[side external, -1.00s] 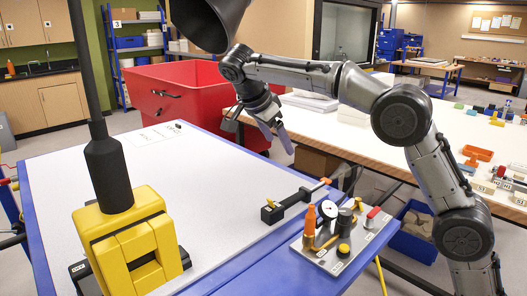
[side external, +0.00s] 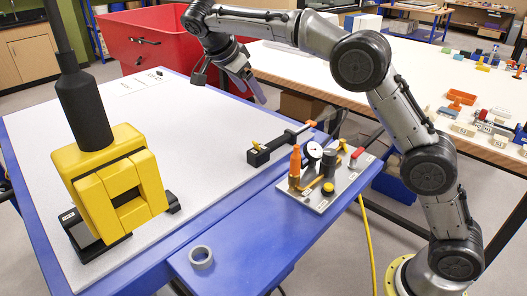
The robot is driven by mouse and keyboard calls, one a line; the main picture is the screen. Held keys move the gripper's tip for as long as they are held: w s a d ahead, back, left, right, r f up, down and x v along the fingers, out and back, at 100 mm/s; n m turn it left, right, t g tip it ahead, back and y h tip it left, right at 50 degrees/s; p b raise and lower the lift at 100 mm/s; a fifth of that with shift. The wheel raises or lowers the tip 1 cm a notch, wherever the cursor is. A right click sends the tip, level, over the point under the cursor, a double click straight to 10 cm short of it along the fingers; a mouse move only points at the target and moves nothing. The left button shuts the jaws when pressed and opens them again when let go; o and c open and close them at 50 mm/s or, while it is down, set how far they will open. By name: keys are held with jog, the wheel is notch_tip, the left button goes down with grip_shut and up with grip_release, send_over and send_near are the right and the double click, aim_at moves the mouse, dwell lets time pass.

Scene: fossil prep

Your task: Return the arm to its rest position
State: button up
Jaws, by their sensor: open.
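My gripper (side external: 231,82) hangs above the far right part of the white worktable (side external: 170,120). Its jaws are apart, and I see nothing between them. My arm reaches in from the right, bent at the elbow, with its base at the lower right. The gripper is beyond the black clamp-like fixture (side external: 275,150) and clear of it.
A yellow block-shaped device (side external: 95,165) with a black nozzle stands at the left. A red bin (side external: 140,35) and a second table (side external: 400,100) stand behind.

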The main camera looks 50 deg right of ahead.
jog(key=s+d+r+t, duration=0.1)
jog(key=s+d+r, duration=0.3)
jog(key=s+r, duration=0.4)
jog(key=s+d+r+n+t+y, duration=0.2)
jog(key=s+n, duration=0.1)
jog(key=s, duration=0.9)
jog(key=s+a+f+n+t+y, duration=0.1)
jog(key=s+a+f+n+y, duration=0.1)
jog(key=s+f+n, duration=0.5)
jog(key=s+a+f+n+t+y, duration=0.1)
jog(key=s+a+f+n, duration=0.3)
jog(key=s+f+n, duration=0.4)
notch_tip(320, 180, down, 2)
jog(key=shift+f+n+y, duration=0.1)
jog(key=shift+n+y, duration=0.6)
jog(key=shift+y, duration=0.2)
dwell(0.6)
